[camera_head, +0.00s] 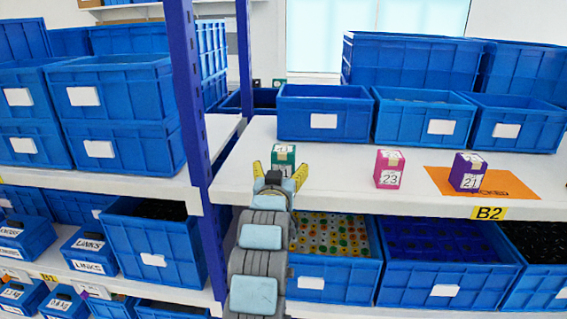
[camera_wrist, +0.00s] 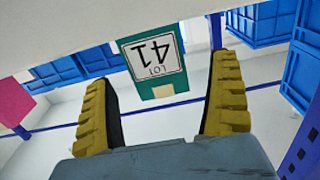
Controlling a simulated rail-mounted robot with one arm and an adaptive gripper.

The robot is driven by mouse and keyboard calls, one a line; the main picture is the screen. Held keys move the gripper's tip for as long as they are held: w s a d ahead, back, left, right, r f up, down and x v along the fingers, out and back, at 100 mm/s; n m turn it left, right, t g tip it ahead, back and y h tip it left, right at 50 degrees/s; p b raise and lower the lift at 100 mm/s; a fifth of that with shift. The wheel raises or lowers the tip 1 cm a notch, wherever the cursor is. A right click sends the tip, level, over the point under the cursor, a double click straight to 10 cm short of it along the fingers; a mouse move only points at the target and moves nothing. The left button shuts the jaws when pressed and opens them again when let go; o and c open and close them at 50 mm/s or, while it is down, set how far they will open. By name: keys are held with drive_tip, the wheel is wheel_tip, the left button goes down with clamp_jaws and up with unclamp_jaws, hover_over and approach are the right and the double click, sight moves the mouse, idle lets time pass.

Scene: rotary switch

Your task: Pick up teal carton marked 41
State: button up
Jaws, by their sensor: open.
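The teal carton marked 41 (camera_head: 283,155) stands on the white shelf, near the blue upright post. My gripper (camera_head: 280,176) is in front of it and hides its lower part in the head view. In the wrist view the carton (camera_wrist: 153,60) appears upside down, its white label reading "LOT 41". My gripper (camera_wrist: 165,105) is open there, with one yellow finger on each side of the view. The carton lies beyond and between the fingertips, with no visible contact.
A pink carton marked 23 (camera_head: 389,169) and a purple carton marked 21 (camera_head: 467,172), on an orange mat (camera_head: 515,187), stand to the right. Blue bins (camera_head: 325,113) line the shelf behind. A blue post (camera_head: 190,110) rises close on the left.

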sight(282, 163)
drive_tip(key=w, duration=0.1)
drive_tip(key=w+p, duration=0.1)
drive_tip(key=w, duration=0.1)
drive_tip(key=shift+w+d+r, duration=0.15)
drive_tip(key=shift+d+r, duration=0.05)
drive_tip(key=shift+d, duration=0.1)
drive_tip(key=shift+w+p, duration=0.4)
drive_tip(key=shift+w, duration=0.25)
drive_tip(key=c, duration=1.3)
drive_tip(key=shift+c, duration=0.2)
drive_tip(key=shift+r, duration=0.1)
